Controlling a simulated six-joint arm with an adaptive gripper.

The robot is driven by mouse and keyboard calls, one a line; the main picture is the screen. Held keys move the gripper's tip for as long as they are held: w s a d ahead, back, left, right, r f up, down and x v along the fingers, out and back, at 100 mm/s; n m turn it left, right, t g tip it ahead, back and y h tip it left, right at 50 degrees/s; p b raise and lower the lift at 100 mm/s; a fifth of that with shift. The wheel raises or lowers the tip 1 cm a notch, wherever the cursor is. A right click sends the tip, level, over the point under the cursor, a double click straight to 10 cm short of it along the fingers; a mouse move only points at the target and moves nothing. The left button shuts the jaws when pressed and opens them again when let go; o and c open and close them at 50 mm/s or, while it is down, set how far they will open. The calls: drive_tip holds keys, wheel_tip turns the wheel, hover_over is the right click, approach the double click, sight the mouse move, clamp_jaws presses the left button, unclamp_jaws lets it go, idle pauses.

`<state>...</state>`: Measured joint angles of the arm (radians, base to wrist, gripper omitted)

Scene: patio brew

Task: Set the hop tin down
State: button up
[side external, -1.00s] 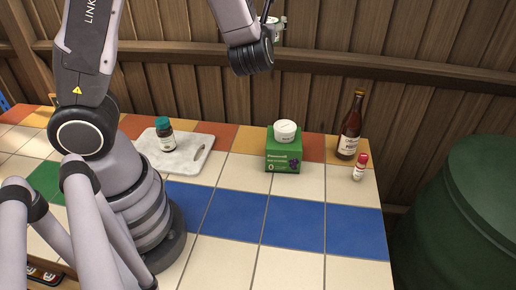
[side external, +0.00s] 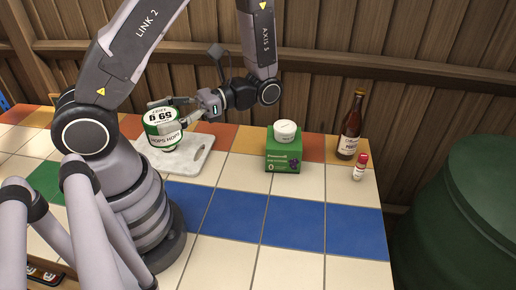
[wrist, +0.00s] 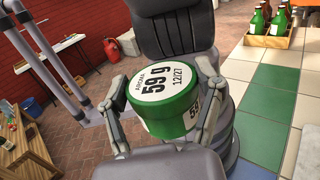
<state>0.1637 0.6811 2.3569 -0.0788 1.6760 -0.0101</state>
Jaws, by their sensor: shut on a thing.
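The hop tin is a round green tin with a white lid label reading "59 g" and a white "HOPS" band. In the side view the tin (side external: 161,132) is over the pale marble board (side external: 185,164); I cannot tell whether it touches it. My gripper (side external: 180,118) reaches in from the right and is shut on the tin. In the wrist view the tin (wrist: 166,88) sits between the two fingers of my gripper (wrist: 160,138). The small teal-capped jar seen earlier on the board is hidden, with the tin in front of its spot.
A green box (side external: 283,157) with a white tub (side external: 285,131) on top stands right of the board. A brown bottle (side external: 350,128) and a small red-capped bottle (side external: 360,168) stand at the right edge. Blue and cream tiles in front are clear. A wooden crate (wrist: 266,41) holds green bottles.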

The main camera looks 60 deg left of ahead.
drive_tip(key=w+d+r+n+t+h, duration=0.2)
drive_tip(key=w+d+n+t+h, duration=0.15)
drive_tip(key=d+n+h, duration=0.35)
drive_tip(key=w+d+r+n+t+h, duration=0.2)
drive_tip(key=d+n+t+h, duration=0.2)
drive_tip(key=d+h, duration=0.45)
drive_tip(key=w+d+r+n+t+h, duration=0.1)
drive_tip(key=w+r+n+t+h, duration=0.15)
drive_tip(key=w+n+t, duration=0.35)
drive_tip(key=w+d+r+n+t+h, duration=0.1)
drive_tip(key=w+r+n+t, duration=0.3)
drive_tip(key=w+t, duration=0.4)
drive_tip(key=shift+g, duration=0.65)
drive_tip(key=shift+w+d+f, duration=0.1)
drive_tip(key=shift+w+f, duration=0.05)
drive_tip(key=shift+f, duration=9.2)
drive_tip(key=shift+w+f, duration=0.1)
drive_tip(key=shift+f, duration=9.25)
drive_tip(key=shift+f+m, duration=0.3)
drive_tip(key=shift+f, duration=0.25)
drive_tip(key=o, duration=1.2)
drive_tip(key=shift+o, duration=0.2)
